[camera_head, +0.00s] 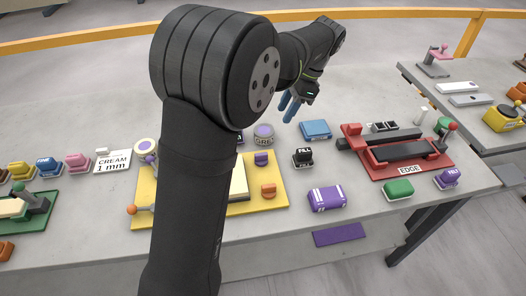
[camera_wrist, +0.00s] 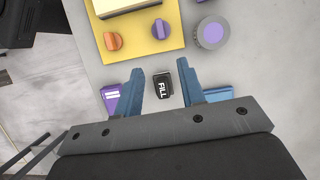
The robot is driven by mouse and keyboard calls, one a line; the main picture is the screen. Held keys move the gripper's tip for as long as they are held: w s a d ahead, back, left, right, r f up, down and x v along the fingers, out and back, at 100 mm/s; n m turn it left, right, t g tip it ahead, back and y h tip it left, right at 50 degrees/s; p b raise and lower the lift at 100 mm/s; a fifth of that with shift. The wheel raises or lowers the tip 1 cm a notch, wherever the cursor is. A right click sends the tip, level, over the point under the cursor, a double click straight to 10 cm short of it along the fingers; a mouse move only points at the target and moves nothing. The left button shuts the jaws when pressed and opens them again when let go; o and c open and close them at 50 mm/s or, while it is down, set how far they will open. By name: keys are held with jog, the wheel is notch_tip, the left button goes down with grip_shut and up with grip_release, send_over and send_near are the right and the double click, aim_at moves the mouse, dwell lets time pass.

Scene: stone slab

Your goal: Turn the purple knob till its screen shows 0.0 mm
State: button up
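The purple knob (camera_head: 261,158) sits on the right part of the yellow board (camera_head: 277,176), above an orange knob (camera_head: 268,190). In the wrist view the purple knob (camera_wrist: 160,29) has a raised bar and lies beyond my fingertips, with the orange knob (camera_wrist: 113,41) to its left. My gripper (camera_head: 287,112) is open, with blue fingers hanging above the slab. In the wrist view my gripper (camera_wrist: 160,68) is empty and apart from the knob. No screen with a reading can be made out; my arm hides part of the yellow board.
A black block marked FILL (camera_head: 302,157) appears between my fingers in the wrist view (camera_wrist: 161,86). A grey round item with a purple top (camera_head: 264,130) stands beside the board. A purple box (camera_head: 326,198), blue box (camera_head: 315,129) and red fixture (camera_head: 405,152) are to the right.

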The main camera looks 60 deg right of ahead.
aim_at(262, 154)
jog(key=x, duration=1.7)
jog(key=shift+f, duration=0.2)
grip_shut()
